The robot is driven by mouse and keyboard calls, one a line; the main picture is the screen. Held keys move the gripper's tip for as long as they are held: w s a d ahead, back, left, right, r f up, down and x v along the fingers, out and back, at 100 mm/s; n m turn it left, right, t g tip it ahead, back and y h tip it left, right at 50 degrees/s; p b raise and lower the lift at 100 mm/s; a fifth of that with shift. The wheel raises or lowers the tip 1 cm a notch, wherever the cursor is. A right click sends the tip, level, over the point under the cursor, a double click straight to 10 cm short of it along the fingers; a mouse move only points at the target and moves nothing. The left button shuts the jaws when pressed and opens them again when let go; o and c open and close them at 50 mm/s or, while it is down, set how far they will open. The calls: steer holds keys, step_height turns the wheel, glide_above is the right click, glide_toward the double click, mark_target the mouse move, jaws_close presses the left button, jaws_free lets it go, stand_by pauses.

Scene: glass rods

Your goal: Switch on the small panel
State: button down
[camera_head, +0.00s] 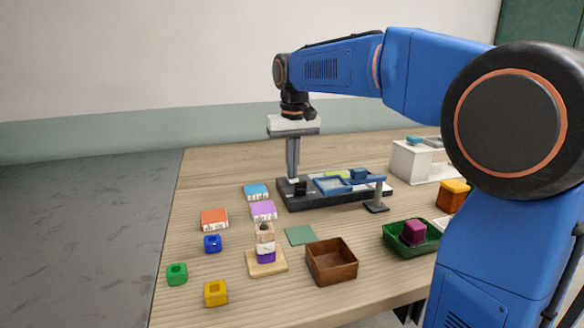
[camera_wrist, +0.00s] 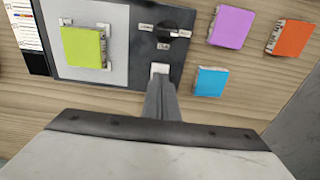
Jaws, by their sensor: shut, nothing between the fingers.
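The dark panel (camera_head: 325,199) lies on the table under my gripper. In the wrist view the panel (camera_wrist: 130,68) carries a black knob (camera_wrist: 166,32) with small white labels around it. A small white switch-like piece (camera_wrist: 160,69) sits below the knob, right at my fingertips. My gripper (camera_head: 293,178) points straight down over the panel's left end, and its fingers are shut and empty. The fingertips (camera_wrist: 160,84) partly hide the white piece; I cannot tell whether they touch it. The black knob (camera_head: 300,188) stands beside the fingertips in the head view.
Blue (camera_head: 256,191), purple (camera_head: 263,210) and orange (camera_head: 214,219) book-like blocks lie left. A stack (camera_head: 265,248), brown box (camera_head: 332,262) and green tray (camera_head: 405,250) stand in front.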

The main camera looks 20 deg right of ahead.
step_height(320, 180, up, 14)
steer(key=s, duration=0.1)
stand_by(0.5)
steer(key=shift+t, duration=0.5)
steer(key=f, duration=0.4)
steer(key=w+f, duration=0.1)
steer(key=f, duration=0.4)
steer(key=w+f, duration=0.1)
steer(key=f, duration=0.3)
steer(key=shift+w+f, duration=0.1)
steer(key=shift+f, duration=0.25)
